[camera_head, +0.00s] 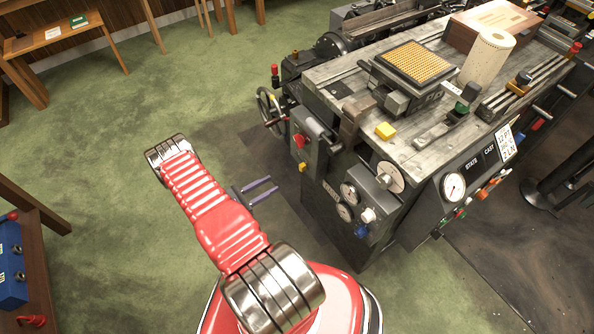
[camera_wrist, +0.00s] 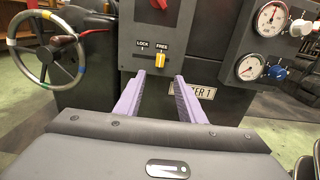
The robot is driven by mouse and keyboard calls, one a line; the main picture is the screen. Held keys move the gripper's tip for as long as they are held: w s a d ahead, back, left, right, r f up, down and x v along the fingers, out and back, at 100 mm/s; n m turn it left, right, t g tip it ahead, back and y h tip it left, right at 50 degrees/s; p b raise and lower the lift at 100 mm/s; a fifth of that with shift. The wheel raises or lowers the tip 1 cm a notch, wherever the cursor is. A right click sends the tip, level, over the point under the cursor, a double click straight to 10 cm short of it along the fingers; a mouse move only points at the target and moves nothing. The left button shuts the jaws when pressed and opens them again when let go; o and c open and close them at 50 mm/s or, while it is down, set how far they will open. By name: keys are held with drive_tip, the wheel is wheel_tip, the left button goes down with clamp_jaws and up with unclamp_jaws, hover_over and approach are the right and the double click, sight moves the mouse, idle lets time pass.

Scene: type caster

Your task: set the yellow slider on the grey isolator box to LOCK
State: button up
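The grey isolator box (camera_head: 312,128) is on the near left end of the machine; its lower face with LOCK and FREE labels shows in the wrist view (camera_wrist: 133,53). The yellow slider (camera_wrist: 160,61) stands at the right end of its slot, under FREE; LOCK is to its left. The slider shows small in the head view (camera_head: 303,167). My gripper (camera_head: 273,185) is open, its two purple fingers apart and empty. In the wrist view my gripper (camera_wrist: 159,77) points at the box, with the slider seen between and just beyond the fingertips, apparently untouched.
A red knob (camera_wrist: 160,3) sits on the box above the slider. A handwheel (camera_wrist: 45,46) is to the left. Gauges (camera_wrist: 250,67) and a blue knob (camera_wrist: 275,73) are to the right. A nameplate (camera_wrist: 192,92) lies below. Green floor (camera_head: 150,90) is clear left of the machine.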

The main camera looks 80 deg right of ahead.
sight(300, 168)
idle(0.3)
drive_tip(key=x, duration=1.3)
drive_tip(key=shift+s+d, duration=0.3)
clamp_jaws()
idle(0.5)
